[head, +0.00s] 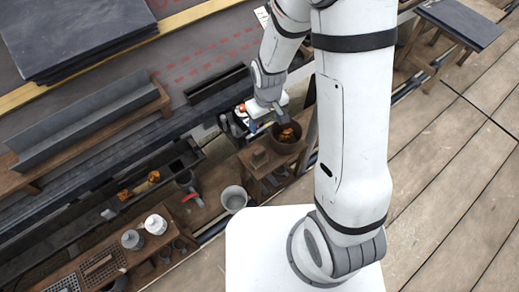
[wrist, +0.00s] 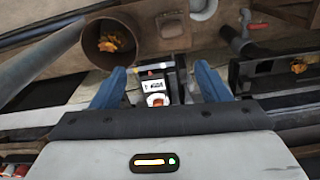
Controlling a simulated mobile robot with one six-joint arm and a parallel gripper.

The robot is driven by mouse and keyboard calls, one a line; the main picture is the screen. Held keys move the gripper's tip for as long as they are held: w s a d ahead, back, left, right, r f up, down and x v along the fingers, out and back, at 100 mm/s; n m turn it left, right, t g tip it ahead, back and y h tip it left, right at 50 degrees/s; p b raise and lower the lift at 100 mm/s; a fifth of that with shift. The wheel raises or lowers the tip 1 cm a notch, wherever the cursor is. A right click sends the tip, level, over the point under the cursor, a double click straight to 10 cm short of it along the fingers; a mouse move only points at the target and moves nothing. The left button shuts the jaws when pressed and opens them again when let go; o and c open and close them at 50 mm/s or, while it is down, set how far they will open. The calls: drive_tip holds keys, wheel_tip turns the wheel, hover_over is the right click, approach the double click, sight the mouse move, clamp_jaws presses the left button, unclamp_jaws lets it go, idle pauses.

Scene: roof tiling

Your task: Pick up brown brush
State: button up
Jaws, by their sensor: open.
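My gripper (wrist: 158,82) is open, its two blue fingers apart with nothing held between them. Beyond and between them in the wrist view is a white and dark item with an orange spot (wrist: 155,92). A small brown block-like thing (wrist: 172,28), which may be the brown brush, lies ahead of the fingers, beside the brown pot (wrist: 110,38). It also shows in the head view (head: 259,157) on a small wooden stand. I cannot make out bristles. In the head view my arm hides part of the area around the gripper.
The brown pot (head: 286,137) holds orange leaves. A grey bucket (head: 233,199) stands near the stand. A dark gutter (head: 150,182) with orange leaves lies to the left. White and grey cans (head: 156,224) stand on a lower-left bench.

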sight(259, 150)
drive_tip(key=shift+n, duration=0.6)
drive_tip(key=f+b, duration=0.1)
drive_tip(key=f, duration=0.3)
drive_tip(key=a+f+b, duration=0.1)
drive_tip(key=f, duration=0.3)
drive_tip(key=a+f+b, duration=0.1)
drive_tip(key=f, duration=0.4)
drive_tip(key=shift+s+a, duration=0.1)
drive_tip(key=shift+s, duration=0.1)
wheel_tip(259, 150, down, 6)
drive_tip(key=b, duration=0.3)
drive_tip(key=shift+r, duration=0.15)
drive_tip(key=shift+c, duration=0.4)
drive_tip(key=c, duration=1)
drive_tip(key=shift+r, duration=0.1)
wheel_tip(259, 150, up, 10)
drive_tip(key=p, duration=0.3)
drive_tip(key=shift+p, duration=0.4)
